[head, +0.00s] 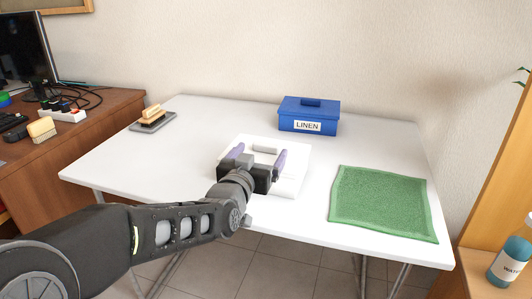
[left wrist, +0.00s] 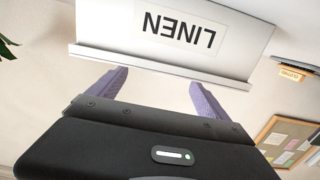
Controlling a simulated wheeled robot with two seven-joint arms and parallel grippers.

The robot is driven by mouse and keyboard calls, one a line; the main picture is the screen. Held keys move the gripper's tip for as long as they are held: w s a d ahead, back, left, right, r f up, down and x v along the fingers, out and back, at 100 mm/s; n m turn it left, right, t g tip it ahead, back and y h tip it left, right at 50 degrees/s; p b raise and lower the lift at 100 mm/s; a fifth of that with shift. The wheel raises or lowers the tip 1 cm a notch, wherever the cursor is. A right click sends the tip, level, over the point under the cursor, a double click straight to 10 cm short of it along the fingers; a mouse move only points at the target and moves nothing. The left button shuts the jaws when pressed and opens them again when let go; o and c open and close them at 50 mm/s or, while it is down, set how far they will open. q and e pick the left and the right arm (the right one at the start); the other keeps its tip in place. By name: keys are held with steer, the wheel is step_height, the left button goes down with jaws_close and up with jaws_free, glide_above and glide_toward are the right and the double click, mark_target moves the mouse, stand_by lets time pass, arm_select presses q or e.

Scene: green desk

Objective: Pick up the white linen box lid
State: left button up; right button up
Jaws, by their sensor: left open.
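The white linen box (head: 286,190) stands near the front middle of the white table in the head view. Its white lid (head: 298,153) is on it, with a small pale handle (head: 265,149) on top. In the left wrist view, which is upside down, the lid's rim (left wrist: 160,60) borders the box's LINEN label (left wrist: 180,28). My left gripper (head: 260,156) is open, its purple fingers in front of and partly over the lid, with the handle showing between them. In the wrist view the fingers (left wrist: 158,80) hold nothing; contact cannot be told. The right gripper is not in view.
A blue box labelled LINEN (head: 309,115) stands at the back. A green cloth (head: 384,203) lies at the right. A grey tray (head: 166,126) with a brush-like object (head: 152,114) lies at the left. The table's left front is clear.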

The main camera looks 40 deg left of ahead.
mark_target(265, 146)
arm_select(q)
steer(key=x, duration=0.4)
steer(key=shift+w+a+f+b, duration=0.2)
steer(key=shift+w+b, duration=0.1)
steer(key=shift+b, duration=0.1)
steer(key=shift+w+a, duration=0.1)
steer(key=shift+w, duration=0.1)
steer(key=shift+r, duration=0.1)
steer(key=c, duration=1.5)
steer(key=shift+o, duration=0.2)
steer(key=shift+r, duration=0.1)
step_height(265, 146, up, 10)
steer(key=p, duration=0.3)
